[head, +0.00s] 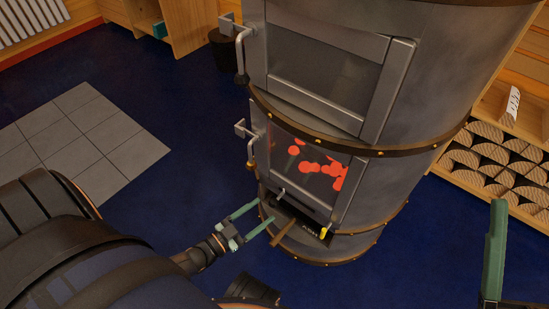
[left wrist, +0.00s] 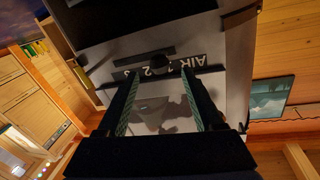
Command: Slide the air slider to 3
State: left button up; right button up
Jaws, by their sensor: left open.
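The air slider's dark plate (head: 312,229) with white lettering is low on the front of the round grey stove (head: 410,120). In the left wrist view the AIR scale (left wrist: 205,60) appears upside down, its numbers partly covered by a dark knob (left wrist: 155,60). A brown handle (head: 283,234) sticks out near the plate in the head view; I cannot tell if it is the slider's. My left gripper (head: 265,211) is open and empty, just left of this handle, its fingers pointing at the stove. One green finger of my right gripper (head: 495,250) shows at the right edge.
A glass door with glowing red embers (head: 315,168) is just above the plate, with a latch handle (head: 250,145) on its left. Stacked logs (head: 495,165) stand at the right. Blue floor (head: 180,80) is open to the left.

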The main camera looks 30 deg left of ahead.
aim_at(274, 203)
pick_arm(q)
jog(key=b+x, duration=0.1)
jog(key=x, duration=0.4)
jog(key=shift+w+d, duration=0.1)
jog(key=shift+w, duration=0.25)
jog(key=shift+c, duration=0.3)
grip_shut()
dwell(0.8)
